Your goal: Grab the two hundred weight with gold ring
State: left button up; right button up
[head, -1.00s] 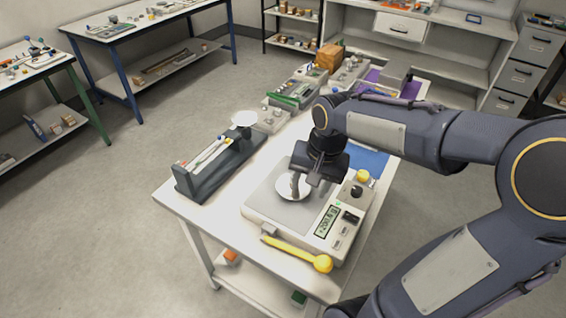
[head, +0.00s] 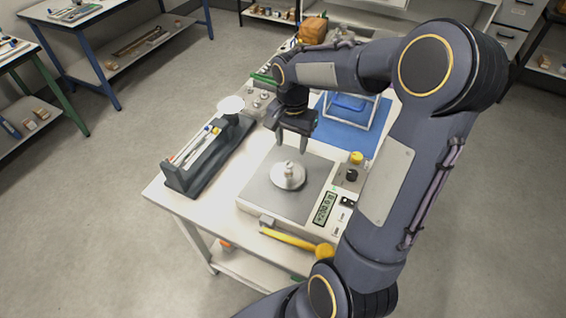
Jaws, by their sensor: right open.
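A round silver weight (head: 288,178) with a small knob on top stands upright on the grey pan (head: 262,190) of the electronic scale (head: 325,183). A slight golden tint shows at its knob, but a ring is too small to make out clearly. My right gripper (head: 292,146) is open and empty, fingers pointing down, just behind and above the weight, apart from it. The scale's display (head: 325,208) is lit with digits that look like 200. My left gripper is not in view.
A yellow-handled tool (head: 290,238) lies along the front. A weight tray (head: 262,97) and a blue mat (head: 372,138) with a clear case lie behind. The table's left front corner is bare.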

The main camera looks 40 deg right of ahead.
aim_at(289, 164)
jog(key=f, duration=0.2)
jog(key=f+p, duration=0.1)
jog(key=f, duration=0.4)
jog(key=shift+a+f+p, duration=0.3)
jog(key=shift+a+f, duration=0.05)
jog(key=shift+c, duration=0.5)
grip_shut()
